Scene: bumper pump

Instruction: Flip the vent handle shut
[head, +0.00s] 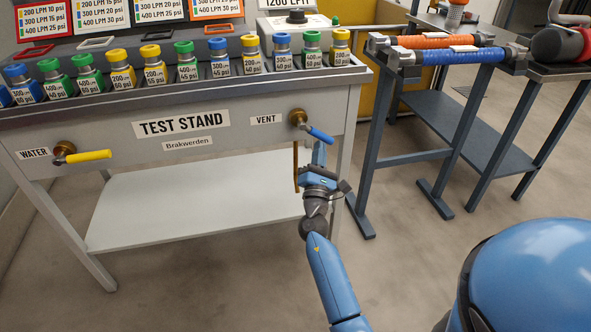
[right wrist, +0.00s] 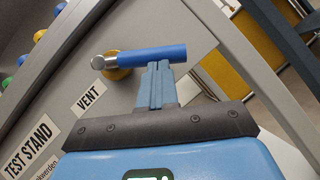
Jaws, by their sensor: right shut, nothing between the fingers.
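The vent valve (head: 297,117) is a brass fitting on the front panel of the test stand, beside the VENT label (head: 266,118). Its blue handle (head: 320,134) points right and slightly down in the head view. In the right wrist view the blue handle (right wrist: 152,55) lies across the top of the fingers. My right gripper (head: 319,150) is shut and empty, just below the handle. Its fingertips (right wrist: 160,68) overlap the handle's lower edge in the right wrist view; I cannot tell whether they touch. My left gripper is not in view.
A yellow water handle (head: 88,156) sits at the panel's left. Several colour-capped bottles line the stand's top. A thin brass pipe (head: 295,168) hangs below the vent valve. A rack with orange and blue rolls (head: 460,56) stands to the right. Open floor lies between.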

